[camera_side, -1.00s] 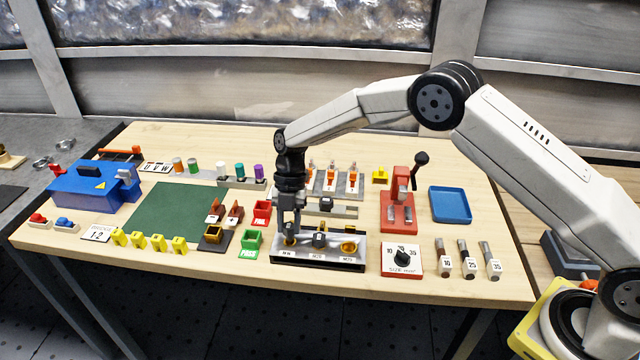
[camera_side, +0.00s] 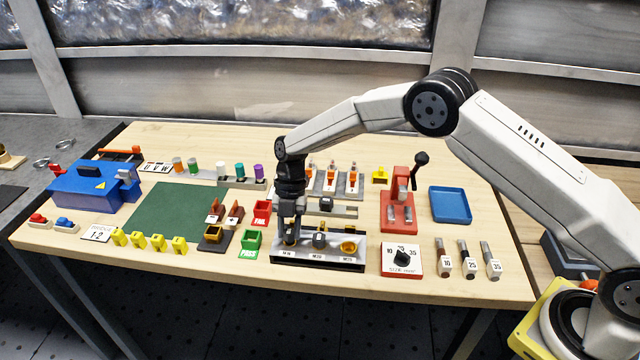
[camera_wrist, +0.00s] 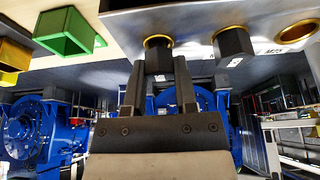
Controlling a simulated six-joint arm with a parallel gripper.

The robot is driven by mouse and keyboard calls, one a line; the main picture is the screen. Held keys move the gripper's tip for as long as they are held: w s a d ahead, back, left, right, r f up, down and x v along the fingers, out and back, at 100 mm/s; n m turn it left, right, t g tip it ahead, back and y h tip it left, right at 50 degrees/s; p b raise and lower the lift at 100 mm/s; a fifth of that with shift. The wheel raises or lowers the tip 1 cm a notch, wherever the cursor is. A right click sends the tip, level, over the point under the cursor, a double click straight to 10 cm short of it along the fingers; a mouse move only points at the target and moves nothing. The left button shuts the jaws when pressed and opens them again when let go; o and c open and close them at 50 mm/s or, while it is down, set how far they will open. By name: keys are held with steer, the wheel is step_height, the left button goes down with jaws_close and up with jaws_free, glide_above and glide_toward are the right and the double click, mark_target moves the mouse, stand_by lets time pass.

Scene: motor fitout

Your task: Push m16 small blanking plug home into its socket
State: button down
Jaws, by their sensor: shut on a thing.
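The grey socket block (camera_side: 318,265) stands at the table's front edge, with M16 at its left end, then M20 and M25. My gripper (camera_side: 290,230) is over the M16 position, pointing down. In the wrist view my gripper (camera_wrist: 159,80) is shut on the dark m16 small blanking plug (camera_wrist: 158,58). The plug lines up with the gold-rimmed M16 socket (camera_wrist: 158,40) and its end appears to be at or in the rim. How deep it sits cannot be told. In the side view the fingers largely hide the plug.
A dark hex plug (camera_side: 319,240) stands at M20, close to the right of my gripper. The M25 gold ring (camera_side: 348,247) looks open. A green bin (camera_side: 250,241) and a red bin (camera_side: 262,212) stand left of the block. A red-and-white dial box (camera_side: 401,259) stands to its right.

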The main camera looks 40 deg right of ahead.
steer(key=shift+f, duration=0.4)
steer(key=shift+c, duration=1.6)
jaws_free()
steer(key=shift+r, duration=0.1)
steer(key=v, duration=0.7)
steer(key=shift+r, duration=0.25)
steer(key=shift+w+d, duration=0.1)
